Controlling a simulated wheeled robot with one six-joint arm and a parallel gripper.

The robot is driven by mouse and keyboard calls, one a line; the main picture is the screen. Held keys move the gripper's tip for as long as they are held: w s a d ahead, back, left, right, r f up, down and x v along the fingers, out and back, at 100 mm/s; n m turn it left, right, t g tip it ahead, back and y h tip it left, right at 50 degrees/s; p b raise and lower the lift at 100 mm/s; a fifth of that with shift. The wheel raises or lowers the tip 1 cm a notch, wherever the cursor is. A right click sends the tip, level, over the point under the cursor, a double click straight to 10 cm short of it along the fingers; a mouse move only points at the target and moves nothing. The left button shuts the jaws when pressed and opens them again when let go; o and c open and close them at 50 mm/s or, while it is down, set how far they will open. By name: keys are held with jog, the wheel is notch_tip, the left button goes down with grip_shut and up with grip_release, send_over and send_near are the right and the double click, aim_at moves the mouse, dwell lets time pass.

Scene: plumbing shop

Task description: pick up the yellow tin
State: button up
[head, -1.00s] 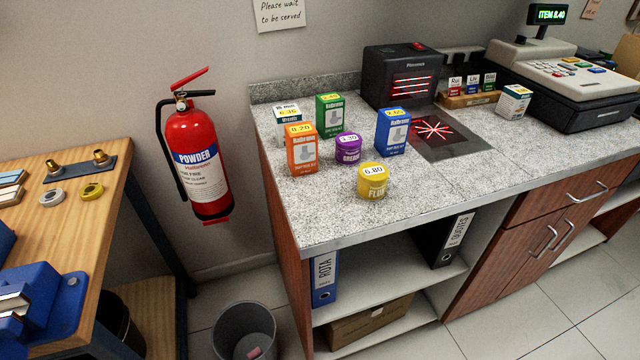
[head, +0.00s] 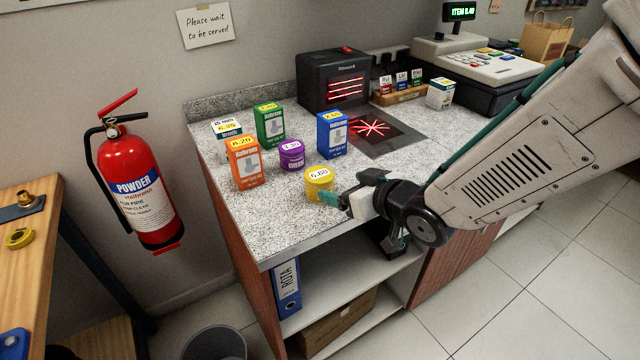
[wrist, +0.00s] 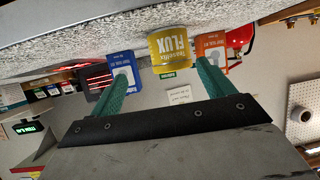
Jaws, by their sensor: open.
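The yellow tin (head: 319,184) stands upright on the speckled grey counter, near its front edge, with a 6.80 label on its lid. My gripper (head: 342,190) reaches in from the right at counter height, just beside the tin. In the wrist view the picture is upside down. The tin (wrist: 170,48) shows there with "FLUX" on its side, ahead of and between the two green fingers of my gripper (wrist: 163,85). The fingers are spread wide and empty. In the head view the far finger tips are partly hard to separate, and contact with the tin is not clear.
Behind the tin stand a purple tin (head: 291,155), a blue box (head: 332,135), an orange box (head: 245,163), a green box (head: 270,125) and a white box (head: 226,138). A black scanner (head: 333,80) stands at the back. The counter's front-left area is clear.

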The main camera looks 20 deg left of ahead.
aim_at(319, 184)
jog(key=shift+y, duration=0.3)
jog(key=x, duration=0.2)
jog(key=s+x, duration=0.1)
jog(key=x, duration=0.5)
jog(key=shift+a+f, duration=0.2)
jog(key=shift+a, duration=0.35)
jog(key=c, duration=1.2)
